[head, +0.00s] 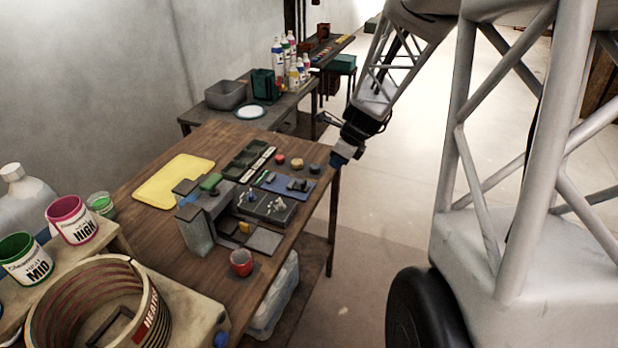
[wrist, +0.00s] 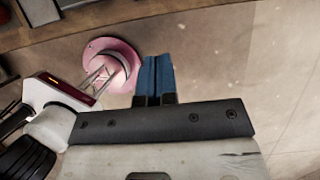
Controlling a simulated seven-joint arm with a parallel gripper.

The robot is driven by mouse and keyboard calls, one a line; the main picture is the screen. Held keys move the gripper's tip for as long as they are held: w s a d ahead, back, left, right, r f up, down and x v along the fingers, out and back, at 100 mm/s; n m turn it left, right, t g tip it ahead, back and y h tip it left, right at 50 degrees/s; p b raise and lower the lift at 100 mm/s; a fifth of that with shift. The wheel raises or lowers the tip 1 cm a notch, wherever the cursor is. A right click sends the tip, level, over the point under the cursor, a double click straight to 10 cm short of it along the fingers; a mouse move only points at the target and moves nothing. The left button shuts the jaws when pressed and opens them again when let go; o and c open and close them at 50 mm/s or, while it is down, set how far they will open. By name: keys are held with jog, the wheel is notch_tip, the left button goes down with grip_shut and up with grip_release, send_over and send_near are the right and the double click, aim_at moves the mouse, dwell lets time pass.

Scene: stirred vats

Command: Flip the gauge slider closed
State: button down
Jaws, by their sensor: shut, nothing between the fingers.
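My gripper (head: 338,158) is off the right edge of the wooden table, beside the table's far right part. In the wrist view its blue fingers (wrist: 155,78) are together with nothing between them. A grey upright device with a green part on top (head: 210,182) stands in the middle of the table. A small yellow piece (head: 244,228) is at its lower right. I cannot tell which part, if any, is the gauge slider; it is too small to make out. My gripper is apart from the device and touches nothing that I can see.
The wooden table (head: 150,222) also holds a yellow tray (head: 172,182), a dark board with small fittings (head: 266,206), a blue mat (head: 283,188) and a red cup (head: 241,262). A banded vat (head: 95,305) stands at lower left. Open floor (head: 385,215) lies right of the table.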

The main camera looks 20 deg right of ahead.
jog(key=shift+f, duration=0.15)
dwell(0.3)
send_near(295, 186)
jog(key=d+f, duration=0.1)
jog(key=s+d+f, duration=0.1)
jog(key=f, duration=0.1)
jog(key=s+f, duration=0.1)
jog(key=shift+s+d+f, duration=0.25)
jog(key=shift+d+f, duration=0.1)
jog(key=shift+d, duration=0.05)
jog(key=shift+w+a, duration=0.75)
jog(key=shift+w+a, duration=1.3)
